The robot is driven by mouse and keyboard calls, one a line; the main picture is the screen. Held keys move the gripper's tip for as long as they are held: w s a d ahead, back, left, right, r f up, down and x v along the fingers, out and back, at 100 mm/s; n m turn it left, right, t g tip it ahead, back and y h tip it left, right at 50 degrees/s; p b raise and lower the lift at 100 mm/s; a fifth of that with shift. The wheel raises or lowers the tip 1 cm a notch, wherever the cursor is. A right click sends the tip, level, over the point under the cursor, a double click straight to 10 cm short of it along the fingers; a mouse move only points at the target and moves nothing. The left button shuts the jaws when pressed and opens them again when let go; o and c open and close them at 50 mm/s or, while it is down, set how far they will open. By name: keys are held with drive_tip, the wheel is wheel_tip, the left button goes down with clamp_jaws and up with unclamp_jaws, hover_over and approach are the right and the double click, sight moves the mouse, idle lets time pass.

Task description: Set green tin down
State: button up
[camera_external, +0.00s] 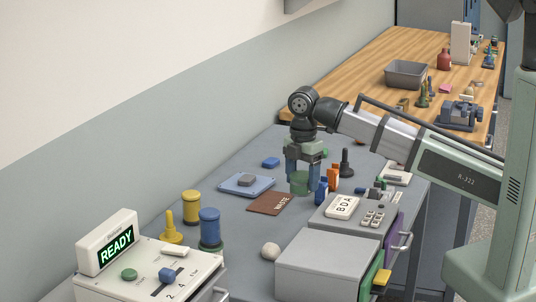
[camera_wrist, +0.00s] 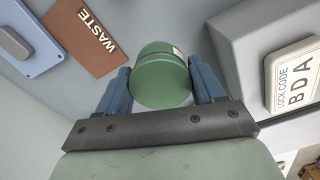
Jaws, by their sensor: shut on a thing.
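The green tin (camera_external: 300,184) is a short round can, held upright or nearly so between the blue fingers of my gripper (camera_external: 303,172). In the wrist view the tin (camera_wrist: 160,82) sits between the two fingertips (camera_wrist: 160,68), with a pale label at its upper right edge. My gripper is shut on it. The tin is over the grey bench, just right of the brown WASTE mat (camera_external: 270,203) and left of the grey raised block. I cannot tell whether its base touches the bench.
A blue tray (camera_external: 238,186) lies beyond the mat. The LOCK CODE card (camera_external: 341,207) rests on the grey block (camera_external: 325,220) at right. Blue (camera_external: 321,193) and orange (camera_external: 333,180) pieces stand close right of the tin.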

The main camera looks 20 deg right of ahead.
sight(303, 174)
drive_tip(key=shift+f, duration=4.05)
drive_tip(key=shift+f, duration=0.15)
drive_tip(key=o, duration=1.1)
wheel_tip(303, 174, up, 12)
drive_tip(key=shift+r, duration=0.15)
